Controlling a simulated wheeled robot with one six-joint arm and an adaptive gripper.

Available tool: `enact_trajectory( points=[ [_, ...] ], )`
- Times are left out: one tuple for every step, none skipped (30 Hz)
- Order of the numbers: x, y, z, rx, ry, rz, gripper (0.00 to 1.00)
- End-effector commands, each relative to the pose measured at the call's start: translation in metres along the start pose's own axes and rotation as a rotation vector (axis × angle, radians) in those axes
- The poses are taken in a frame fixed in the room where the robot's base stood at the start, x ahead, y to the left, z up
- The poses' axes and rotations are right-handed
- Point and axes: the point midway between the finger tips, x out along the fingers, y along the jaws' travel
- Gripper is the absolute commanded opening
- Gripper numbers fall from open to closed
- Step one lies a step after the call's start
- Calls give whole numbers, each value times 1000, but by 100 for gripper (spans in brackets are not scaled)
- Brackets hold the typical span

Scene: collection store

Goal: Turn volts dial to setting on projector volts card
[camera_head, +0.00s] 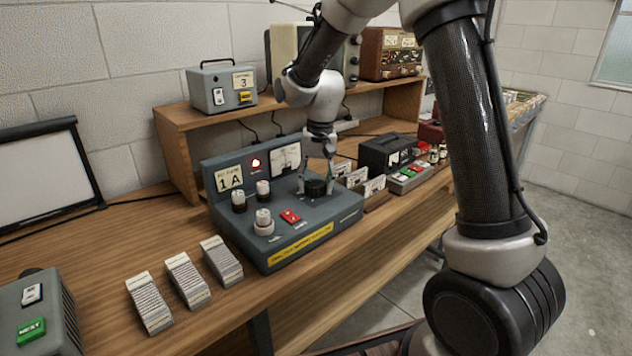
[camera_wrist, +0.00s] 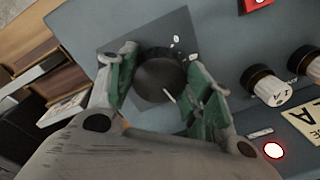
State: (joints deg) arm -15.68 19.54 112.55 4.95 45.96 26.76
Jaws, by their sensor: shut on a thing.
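The volts dial (camera_head: 316,188) is a black round knob at the right of a grey-blue control panel (camera_head: 290,240). In the wrist view the dial (camera_wrist: 158,80) shows a pale pointer line and white marks on the dark plate around it. My gripper (camera_head: 317,180) comes from above with its fingers on either side of the dial; in the wrist view its green-padded fingers (camera_wrist: 160,88) are shut on it. Several small white cards (camera_head: 357,178) stand in a holder right of the panel; their writing is too small to read, and I cannot tell which is the projector volts card.
The panel also carries a meter (camera_head: 286,160), a lit red lamp (camera_head: 256,163), a "1 A" card (camera_head: 230,177), a red switch (camera_head: 290,216) and pale knobs (camera_head: 264,222). A shelf (camera_head: 200,115) stands behind.

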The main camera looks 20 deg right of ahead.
Motion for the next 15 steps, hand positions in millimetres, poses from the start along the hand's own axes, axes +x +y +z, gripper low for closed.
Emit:
enact_trajectory(
  points=[
    [-1,0,-1,40,6,-1,27],
    [-1,0,0,68,7,-1,27],
    [-1,0,0,107,10,-1,27],
    [-1,-1,0,135,12,-1,27],
    [-1,-1,0,163,15,-1,27],
    [-1,-1,0,201,18,-1,27],
    [-1,-1,-1,229,20,-1,27],
    [-1,-1,-1,257,22,-1,27],
    [-1,-2,-1,293,25,-1,27],
    [-1,-2,-1,320,27,-1,27],
    [-1,-2,-1,347,29,-1,27],
    [-1,-2,0,380,31,-1,27],
    [-1,-2,0,406,33,-1,27],
    [-1,-2,0,431,34,-1,27],
    [-1,-2,0,462,36,-1,27]
  ],
)
